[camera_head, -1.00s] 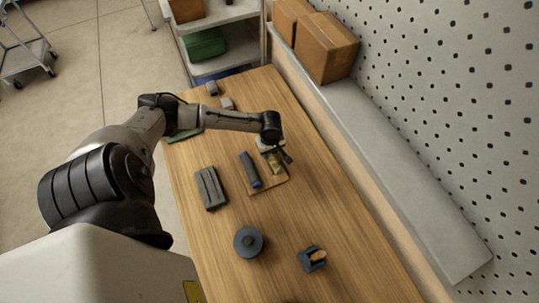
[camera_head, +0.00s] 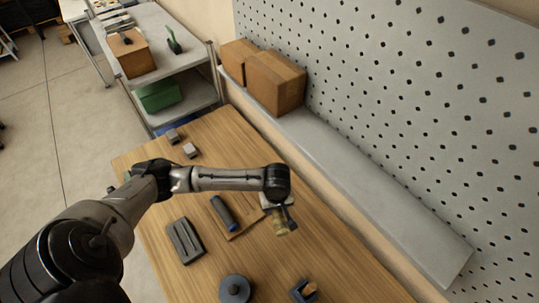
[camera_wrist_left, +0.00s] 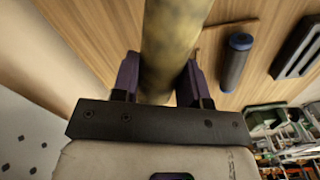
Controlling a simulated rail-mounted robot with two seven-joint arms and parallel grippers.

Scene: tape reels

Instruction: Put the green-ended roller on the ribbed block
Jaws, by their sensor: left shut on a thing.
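My left gripper (camera_head: 281,213) is shut on a mottled tan roller (camera_head: 279,226), held beside the right edge of a thin wooden board (camera_head: 245,233). In the left wrist view the tan roller (camera_wrist_left: 170,45) stands between the fingers (camera_wrist_left: 157,82); its far end is out of frame, so I see no green end. A dark roller with a blue end (camera_head: 223,213) lies on the board, and shows in the left wrist view (camera_wrist_left: 236,60). The ribbed block (camera_head: 186,241), dark grey with long grooves, lies left of the board with nothing on it. My right gripper is not in view.
A round dark reel (camera_head: 235,289) and a small dark holder with a tan piece (camera_head: 303,291) stand at the near side of the table. Small grey blocks (camera_head: 190,150) lie at the far end. A grey ledge (camera_head: 370,185) and pegboard (camera_head: 400,100) run along the right.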

